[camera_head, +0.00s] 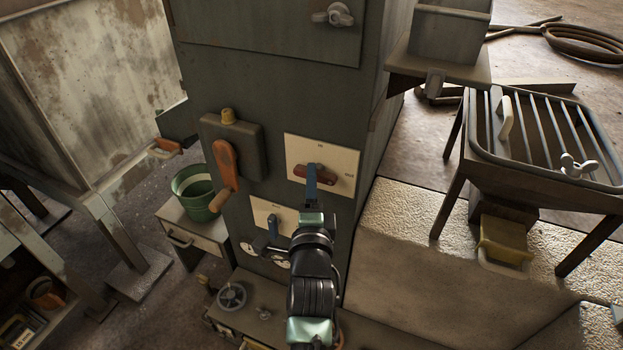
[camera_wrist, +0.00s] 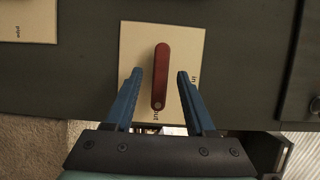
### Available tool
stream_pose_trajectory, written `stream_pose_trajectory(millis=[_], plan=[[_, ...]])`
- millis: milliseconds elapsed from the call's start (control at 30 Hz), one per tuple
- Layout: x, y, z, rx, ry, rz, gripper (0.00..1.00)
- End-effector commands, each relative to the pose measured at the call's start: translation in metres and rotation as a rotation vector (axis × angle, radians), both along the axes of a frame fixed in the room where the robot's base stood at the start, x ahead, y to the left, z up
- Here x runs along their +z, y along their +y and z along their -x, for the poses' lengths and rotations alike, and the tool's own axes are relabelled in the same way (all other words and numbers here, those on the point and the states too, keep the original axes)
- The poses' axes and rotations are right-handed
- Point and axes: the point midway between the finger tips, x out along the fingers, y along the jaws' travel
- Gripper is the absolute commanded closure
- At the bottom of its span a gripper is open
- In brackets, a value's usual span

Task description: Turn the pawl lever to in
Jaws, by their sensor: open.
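The pawl lever, a red bar (camera_wrist: 161,62), sits on a cream plate (camera_wrist: 135,40) on the dark cabinet front. In the wrist view one end with a round screw-like mark lies by the word "out" at the plate's lower edge. The word "in" is at the plate's right side. In the head view the red lever (camera_head: 328,175) lies nearly level, partly covered by my gripper. My gripper (camera_wrist: 160,73) is open, with its blue fingers on either side of the lever and a visible gap at each side. Its depth relative to the lever is unclear. It also shows in the head view (camera_head: 311,172).
An orange handle (camera_head: 224,163) juts from a grey box left of the plate. A second cream plate (camera_head: 262,208) with a small dark lever is below left. A green bucket (camera_head: 193,188) stands on a side cabinet. A barred rack (camera_head: 577,125) stands at right.

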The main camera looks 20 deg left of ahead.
Motion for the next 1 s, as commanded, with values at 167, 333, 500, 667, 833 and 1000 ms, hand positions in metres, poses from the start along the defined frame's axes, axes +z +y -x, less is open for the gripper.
stream_pose_trajectory(millis=[167, 333, 500, 667, 833, 1000], plan=[[0.0005, 0.0033, -0.0073, 0.001, -0.001, -0.001, 0.45], [0.0005, 0.0032, -0.0079, 0.000, -0.001, -0.001, 0.45], [0.0005, 0.0031, -0.0077, 0.000, -0.001, -0.001, 0.59], [0.0005, 0.0031, -0.0077, 0.000, -0.001, -0.001, 0.88], [0.0004, 0.0031, -0.0076, 0.000, -0.001, -0.001, 1.00], [0.0006, 0.0032, -0.0076, 0.000, 0.000, 0.001, 1.00]])
